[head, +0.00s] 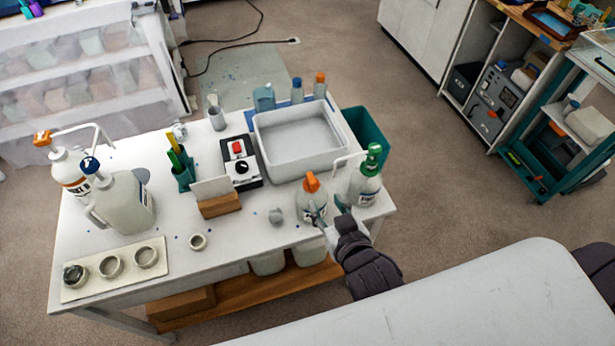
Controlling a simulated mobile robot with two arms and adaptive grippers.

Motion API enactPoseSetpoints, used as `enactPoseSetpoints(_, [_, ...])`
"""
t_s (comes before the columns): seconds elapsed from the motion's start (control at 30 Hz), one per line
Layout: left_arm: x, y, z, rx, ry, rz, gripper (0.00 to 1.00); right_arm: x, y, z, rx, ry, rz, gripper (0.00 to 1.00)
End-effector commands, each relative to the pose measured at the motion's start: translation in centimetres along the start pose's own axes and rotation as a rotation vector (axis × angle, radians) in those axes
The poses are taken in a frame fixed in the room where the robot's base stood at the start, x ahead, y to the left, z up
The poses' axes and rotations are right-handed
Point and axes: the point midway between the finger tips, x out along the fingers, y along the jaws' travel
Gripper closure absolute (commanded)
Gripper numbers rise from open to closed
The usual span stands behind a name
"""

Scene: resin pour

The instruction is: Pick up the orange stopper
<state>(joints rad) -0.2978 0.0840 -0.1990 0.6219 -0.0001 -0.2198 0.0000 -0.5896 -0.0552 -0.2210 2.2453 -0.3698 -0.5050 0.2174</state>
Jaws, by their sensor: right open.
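The orange stopper (312,182) sits on top of a pale translucent bottle (306,205) near the front right of the white table (235,290). My right gripper (329,210) reaches in from the lower right. It is open and empty, its fingers apart, just below and to the right of the stopper. One finger overlaps the bottle's right side in the picture; I cannot tell whether it touches. My left gripper is not in view.
A green-topped pump bottle (367,178) stands close to the right of the gripper. A white tub (298,145) lies behind. A small grey item (276,216) is left of the bottle. White pump bottles (122,205) and a cup tray (128,284) are at left.

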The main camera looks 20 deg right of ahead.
Motion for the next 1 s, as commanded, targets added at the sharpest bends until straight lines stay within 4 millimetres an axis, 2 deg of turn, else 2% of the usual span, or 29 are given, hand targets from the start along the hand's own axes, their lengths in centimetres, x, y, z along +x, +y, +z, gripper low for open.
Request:
enactPoseSetpoints(0.03, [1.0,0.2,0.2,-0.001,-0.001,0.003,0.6,1.3,0.0,0.4,-0.001,0.004,-0.001,0.54])
enactPoseSetpoints(0.1, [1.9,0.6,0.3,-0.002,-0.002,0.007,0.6,2.9,0.0,0.5,-0.001,0.005,-0.001,0.54])
enactPoseSetpoints(0.3, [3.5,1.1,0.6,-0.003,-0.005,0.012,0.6,6.3,0.0,0.5,-0.001,0.003,-0.002,0.54])
enactPoseSetpoints(0.53, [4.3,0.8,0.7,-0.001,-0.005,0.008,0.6,7.9,0.0,0.4,-0.002,0.001,-0.001,0.54])
enactPoseSetpoints(0.8, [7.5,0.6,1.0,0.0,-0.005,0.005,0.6,11.6,0.3,0.7,-0.001,0.003,-0.001,0.54])
enactPoseSetpoints(1.0, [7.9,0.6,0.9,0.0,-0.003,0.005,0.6,12.6,0.3,0.4,-0.001,-0.001,-0.002,0.54])
